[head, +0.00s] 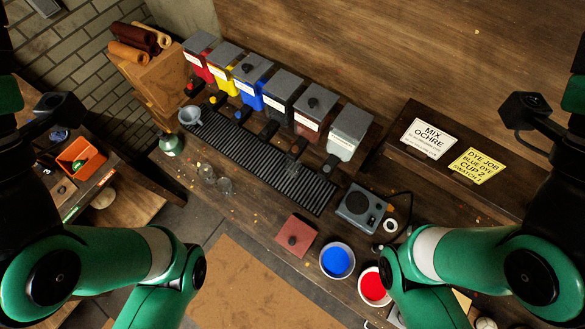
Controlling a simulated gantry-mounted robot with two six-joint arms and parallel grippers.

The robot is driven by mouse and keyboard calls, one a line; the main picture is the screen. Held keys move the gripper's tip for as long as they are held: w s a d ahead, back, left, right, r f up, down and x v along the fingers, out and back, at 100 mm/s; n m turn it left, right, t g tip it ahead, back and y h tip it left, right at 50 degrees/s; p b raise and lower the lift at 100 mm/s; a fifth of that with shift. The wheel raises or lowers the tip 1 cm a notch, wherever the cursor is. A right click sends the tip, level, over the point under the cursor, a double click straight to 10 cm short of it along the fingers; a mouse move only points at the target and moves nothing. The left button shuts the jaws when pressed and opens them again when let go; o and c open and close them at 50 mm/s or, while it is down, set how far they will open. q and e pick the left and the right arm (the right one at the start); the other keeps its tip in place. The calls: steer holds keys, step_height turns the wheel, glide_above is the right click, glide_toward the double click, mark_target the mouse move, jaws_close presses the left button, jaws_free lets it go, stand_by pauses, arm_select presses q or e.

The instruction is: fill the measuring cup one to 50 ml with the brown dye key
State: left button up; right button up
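A row of dye dispensers with grey tops stands at the back of the bench. The brown dispenser (309,120) is fifth from the left, between a black one (281,95) and a pale one (348,132). A dark key (297,147) sits low at its front, over the slatted drip tray (250,155). Two small clear cups, one (207,173) and another (225,186), stand on the bench at the tray's front left. I cannot read numbers on them or tell their contents. Both my arms bend down out of the bottom edge, and neither gripper shows.
A grey scale-like device (361,209), a reddish square with a knob (296,236), a blue bowl (337,261) and a red bowl (374,288) are at right.

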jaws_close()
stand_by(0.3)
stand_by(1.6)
